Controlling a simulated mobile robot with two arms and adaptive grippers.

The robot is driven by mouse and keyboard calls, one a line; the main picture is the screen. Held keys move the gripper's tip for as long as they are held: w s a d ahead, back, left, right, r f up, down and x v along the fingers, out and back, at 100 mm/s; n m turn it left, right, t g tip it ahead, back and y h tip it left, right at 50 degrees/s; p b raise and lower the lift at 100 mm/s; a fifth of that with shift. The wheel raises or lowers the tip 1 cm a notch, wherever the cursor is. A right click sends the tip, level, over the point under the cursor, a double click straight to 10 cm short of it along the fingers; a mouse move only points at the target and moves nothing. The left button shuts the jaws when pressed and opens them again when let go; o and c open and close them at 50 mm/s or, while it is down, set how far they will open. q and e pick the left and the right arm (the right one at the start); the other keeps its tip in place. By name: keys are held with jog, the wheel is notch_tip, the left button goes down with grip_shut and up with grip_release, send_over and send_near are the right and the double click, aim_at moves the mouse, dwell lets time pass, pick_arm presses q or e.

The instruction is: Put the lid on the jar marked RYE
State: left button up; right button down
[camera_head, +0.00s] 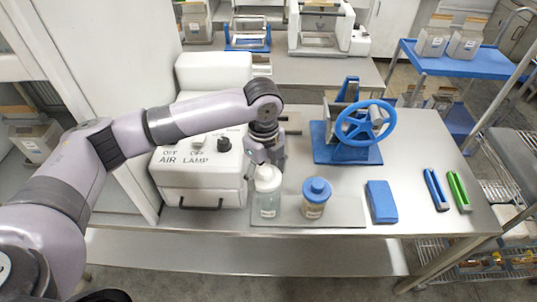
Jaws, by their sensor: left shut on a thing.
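My left gripper (263,158) is above the left jar and is shut on a white lid (267,176). The lid is at the mouth of a clear jar (267,206) with pale greenish contents. I cannot tell whether the lid is seated on the jar or just above it. A second jar (313,207) with tan contents and a blue lid (317,187) stands to its right. Both jars have white labels too small to read, so I cannot tell which is marked RYE. Both stand on a grey mat (350,212). My right gripper is not in view.
A white AIR LAMP machine (196,170) stands left of the jars. Behind them is a blue hand-wheel device (345,154). A blue block (381,202), a blue tool (435,189) and a green tool (459,191) lie to the right. The steel table (415,150) has free room at the right rear.

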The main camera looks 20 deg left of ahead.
aim_at(269, 181)
pick_arm(q)
jog(key=w+m, duration=0.1)
jog(key=m, duration=0.1)
jog(key=r+m+p, duration=0.1)
jog(key=m, duration=0.1)
jog(key=shift+w+d, duration=0.15)
jog(key=shift+w, duration=0.25)
jog(key=shift+w+f+m, duration=0.1)
jog(key=shift+w+m, duration=0.05)
jog(key=shift+m, duration=0.25)
jog(key=shift+f+b, duration=0.4)
jog(key=shift+f, duration=0.2)
notch_tip(269, 181, down, 4)
jog(key=b, duration=0.5)
jog(key=shift+f, duration=0.95)
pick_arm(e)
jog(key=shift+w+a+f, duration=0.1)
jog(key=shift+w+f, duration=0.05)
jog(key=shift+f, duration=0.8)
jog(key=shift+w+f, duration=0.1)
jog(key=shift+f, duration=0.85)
pick_arm(q)
jog(key=shift+p, duration=0.65)
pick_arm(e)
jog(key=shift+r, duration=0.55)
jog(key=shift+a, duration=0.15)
